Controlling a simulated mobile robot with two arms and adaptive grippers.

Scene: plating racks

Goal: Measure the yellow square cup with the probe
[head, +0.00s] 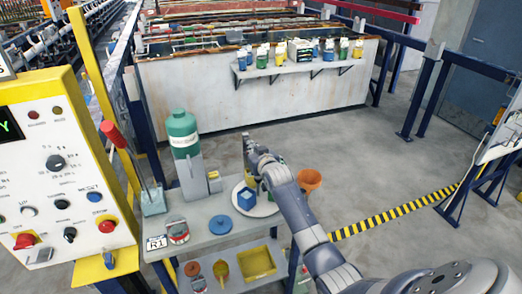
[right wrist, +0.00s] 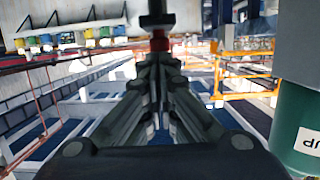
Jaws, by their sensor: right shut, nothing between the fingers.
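My right gripper (head: 246,138) is above the back of the small table, pointing away, with its fingers closed. In the right wrist view its fingers (right wrist: 159,58) meet and hold nothing; a dark piece with a red part is beyond them, and I cannot tell what it is. Below the gripper a white round plate (head: 262,210) holds a blue square cup (head: 246,201). Yellow bits show behind that cup, partly hidden by my arm; I cannot tell whether they are the yellow square cup. A small grey-and-yellow device (head: 214,182), possibly the probe, stands left of the plate. My left gripper is not in view.
A green bottle (head: 182,135) stands left of the gripper and also shows in the right wrist view (right wrist: 303,120). An orange funnel (head: 310,179) is right of my arm. A blue disc (head: 220,225) lies on the table. A yellow control panel (head: 65,180) stands left.

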